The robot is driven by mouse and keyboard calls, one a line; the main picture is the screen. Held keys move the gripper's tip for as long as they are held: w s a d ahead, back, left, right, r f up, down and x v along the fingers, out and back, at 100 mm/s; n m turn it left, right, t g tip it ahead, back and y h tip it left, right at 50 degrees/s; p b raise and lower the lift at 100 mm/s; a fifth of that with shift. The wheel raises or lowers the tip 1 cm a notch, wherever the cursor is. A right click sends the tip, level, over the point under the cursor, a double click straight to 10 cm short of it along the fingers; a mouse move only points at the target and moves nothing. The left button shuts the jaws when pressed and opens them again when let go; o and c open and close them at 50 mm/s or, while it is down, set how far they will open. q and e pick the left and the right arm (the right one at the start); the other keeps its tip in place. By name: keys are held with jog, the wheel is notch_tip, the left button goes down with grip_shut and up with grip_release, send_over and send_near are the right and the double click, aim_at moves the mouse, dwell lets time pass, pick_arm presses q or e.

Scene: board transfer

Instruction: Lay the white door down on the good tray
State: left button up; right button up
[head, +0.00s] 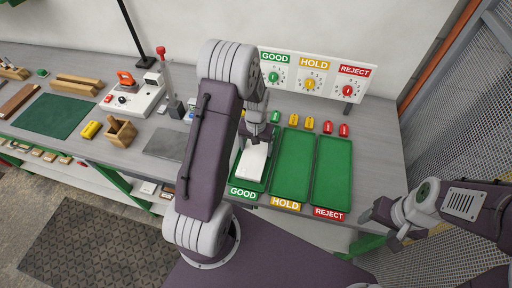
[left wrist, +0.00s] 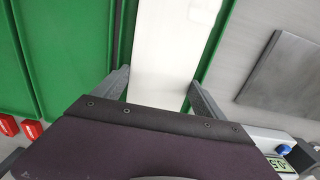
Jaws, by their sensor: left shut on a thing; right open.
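The white door (head: 255,162) is a flat white panel over the green good tray (head: 240,182), the leftmost of the trays. My left gripper (head: 262,138) is shut on the door at its far end. In the left wrist view the white door (left wrist: 165,60) runs between the two fingers of my left gripper (left wrist: 158,88), with the good tray's green edge (left wrist: 217,40) beside it. I cannot tell whether the door touches the tray floor. My right gripper (head: 380,222) is open and empty, off the table's front right.
The hold tray (head: 292,165) and reject tray (head: 332,170) lie empty to the right. A sign board (head: 312,76) with dials stands behind, and several yellow and red pieces lie before it. A grey plate (head: 166,144) lies left of the good tray.

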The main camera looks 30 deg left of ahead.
pick_arm(q)
jog(key=shift+f, duration=0.25)
jog(key=o, duration=1.6)
notch_tip(320, 180, up, 9)
jog(key=shift+d, duration=0.1)
